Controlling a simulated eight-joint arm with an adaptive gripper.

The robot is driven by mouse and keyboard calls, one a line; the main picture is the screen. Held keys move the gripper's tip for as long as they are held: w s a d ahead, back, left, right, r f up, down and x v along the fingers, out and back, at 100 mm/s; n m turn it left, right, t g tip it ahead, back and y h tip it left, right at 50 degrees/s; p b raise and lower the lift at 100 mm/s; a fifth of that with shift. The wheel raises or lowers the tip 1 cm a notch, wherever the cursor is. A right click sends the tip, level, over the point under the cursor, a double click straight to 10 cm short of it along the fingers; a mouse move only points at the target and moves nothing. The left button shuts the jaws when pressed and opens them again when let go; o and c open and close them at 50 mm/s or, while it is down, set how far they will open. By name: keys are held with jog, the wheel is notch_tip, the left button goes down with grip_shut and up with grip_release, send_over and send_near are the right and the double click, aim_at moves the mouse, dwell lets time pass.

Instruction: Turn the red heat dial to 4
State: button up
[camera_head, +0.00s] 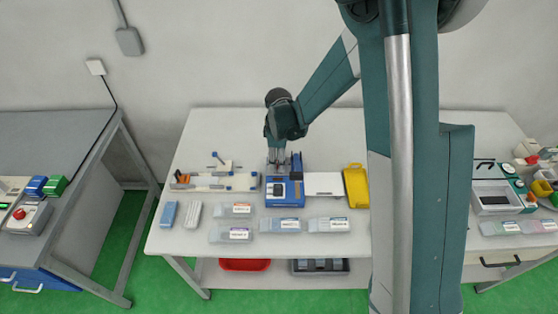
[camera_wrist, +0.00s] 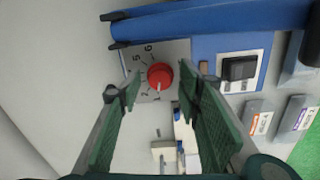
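The red heat dial (camera_wrist: 160,76) sits on a light grey panel of the blue device (camera_wrist: 235,20), with printed numbers up to 6 curving around it. A small pale mark shows on the dial's lower edge; I cannot tell surely which number it points at. My gripper (camera_wrist: 157,84) is open, with one green-padded finger on each side of the dial and a visible gap to it. In the head view my gripper (camera_head: 279,166) is over the back of the blue device (camera_head: 272,196), and the dial is hidden there.
A black switch (camera_wrist: 239,68) is beside the dial panel. Labelled clear boxes (camera_head: 280,225) stand in front of the device. A yellow case (camera_head: 356,186) and a white plate (camera_head: 323,184) are to its right, a tool assembly (camera_head: 215,181) to its left.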

jog(key=c, duration=0.9)
